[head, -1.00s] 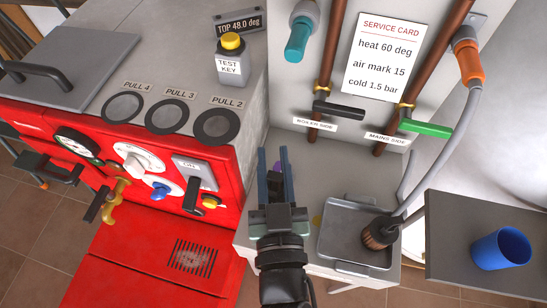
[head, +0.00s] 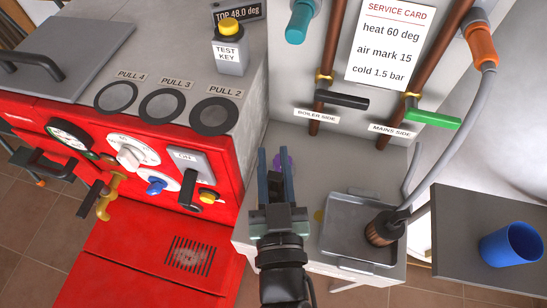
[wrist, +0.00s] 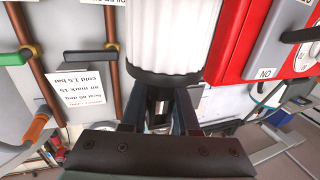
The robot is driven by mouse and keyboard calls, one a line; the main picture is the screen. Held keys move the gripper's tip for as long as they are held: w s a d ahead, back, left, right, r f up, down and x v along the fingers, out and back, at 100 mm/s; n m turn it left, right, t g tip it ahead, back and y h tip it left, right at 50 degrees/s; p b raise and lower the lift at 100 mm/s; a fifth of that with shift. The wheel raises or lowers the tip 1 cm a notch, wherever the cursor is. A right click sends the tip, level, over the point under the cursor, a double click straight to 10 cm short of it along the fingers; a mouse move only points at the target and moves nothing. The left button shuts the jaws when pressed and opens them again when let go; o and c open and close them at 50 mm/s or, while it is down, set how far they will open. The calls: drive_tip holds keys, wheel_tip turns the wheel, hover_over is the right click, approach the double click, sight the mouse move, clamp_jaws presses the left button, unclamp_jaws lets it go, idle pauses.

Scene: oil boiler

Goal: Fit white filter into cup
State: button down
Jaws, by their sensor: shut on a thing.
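The white filter (wrist: 165,35), a ribbed white cylinder with a black end, fills the top middle of the wrist view. My gripper (wrist: 160,110) has its fingers at that black end, shut on it, with the white body beyond. In the head view my gripper (head: 276,160) is over the pale counter left of the metal tray, and I cannot make out the filter there. A blue cup (head: 510,244) stands on the grey shelf at the right. I cannot tell whether it is the cup of the task.
The red boiler (head: 100,240) stands close on the left, with handles and knobs sticking out. Copper pipes with black and green valve levers (head: 433,118) run down the wall behind.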

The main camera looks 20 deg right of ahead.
drive_tip(key=shift+f+b, duration=1.2)
drive_tip(key=shift+f, duration=0.25)
drive_tip(key=c, duration=0.6)
unclamp_jaws()
drive_tip(key=shift+s, duration=0.1)
drive_tip(key=v, duration=1.2)
drive_tip(key=shift+s+a+r+p, duration=0.1)
drive_tip(key=shift+s+a+p, duration=0.05)
drive_tip(key=shift+s+p, duration=0.25)
